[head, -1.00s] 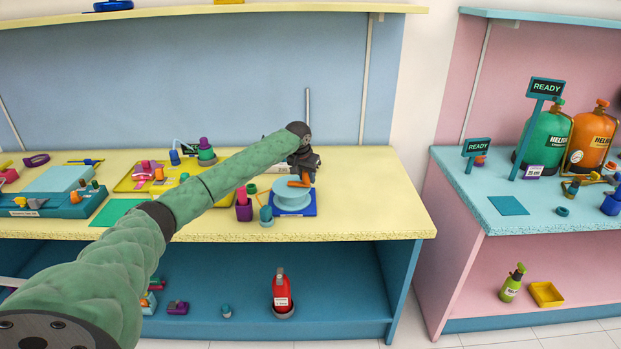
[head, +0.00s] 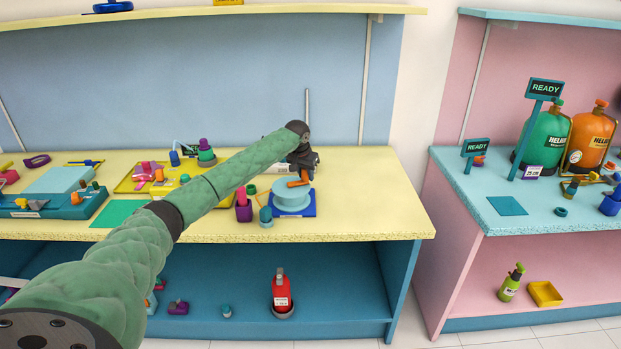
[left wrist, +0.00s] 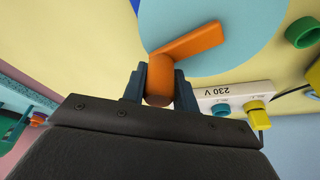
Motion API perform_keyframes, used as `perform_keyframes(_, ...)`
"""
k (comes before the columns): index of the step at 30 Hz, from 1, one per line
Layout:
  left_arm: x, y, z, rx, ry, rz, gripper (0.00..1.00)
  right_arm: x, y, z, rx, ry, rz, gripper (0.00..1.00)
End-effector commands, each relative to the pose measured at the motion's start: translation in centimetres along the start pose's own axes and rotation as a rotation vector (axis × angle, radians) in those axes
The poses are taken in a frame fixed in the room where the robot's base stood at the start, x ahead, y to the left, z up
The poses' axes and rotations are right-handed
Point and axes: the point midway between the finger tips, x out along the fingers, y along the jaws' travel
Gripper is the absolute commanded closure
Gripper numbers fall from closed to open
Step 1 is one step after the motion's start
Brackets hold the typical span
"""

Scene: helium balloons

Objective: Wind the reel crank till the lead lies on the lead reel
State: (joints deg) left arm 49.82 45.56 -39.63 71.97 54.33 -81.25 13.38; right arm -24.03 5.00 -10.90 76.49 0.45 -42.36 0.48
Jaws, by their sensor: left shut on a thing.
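The lead reel (head: 292,197) is a light blue round drum on a dark blue base (head: 309,210), near the front right of the yellow worktop. Its orange reel crank (head: 299,183) lies across the top. My left gripper (head: 303,176) is over the reel, shut on the crank's knob. In the left wrist view the knob (left wrist: 160,82) sits between the two dark fingers, with the crank arm (left wrist: 190,48) reaching over the reel top (left wrist: 220,25). A dark lead (left wrist: 291,90) runs from a yellow plug (left wrist: 258,112) at a white 230 V block (left wrist: 235,96). Lead on the drum cannot be made out. My right gripper is out of view.
A purple pot (head: 243,211) and a small teal-topped pot (head: 266,217) stand left of the reel. A yellow tray (head: 128,183) with loose parts lies farther left. The worktop right of the reel is clear.

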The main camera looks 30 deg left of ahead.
Motion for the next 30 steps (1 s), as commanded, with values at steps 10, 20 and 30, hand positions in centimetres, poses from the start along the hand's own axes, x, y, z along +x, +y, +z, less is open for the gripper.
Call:
perform_keyframes(10, 0.1, -0.9, -0.1, -0.004, -0.005, -0.007, 0.78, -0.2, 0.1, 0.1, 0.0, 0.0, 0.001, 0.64)
perform_keyframes(20, 0.4, -2.0, -0.6, -0.004, -0.006, -0.006, 0.7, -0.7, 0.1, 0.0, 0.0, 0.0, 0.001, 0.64)
perform_keyframes(30, 0.3, -2.6, -0.8, -0.004, -0.007, -0.006, 0.64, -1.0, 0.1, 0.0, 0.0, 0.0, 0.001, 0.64)
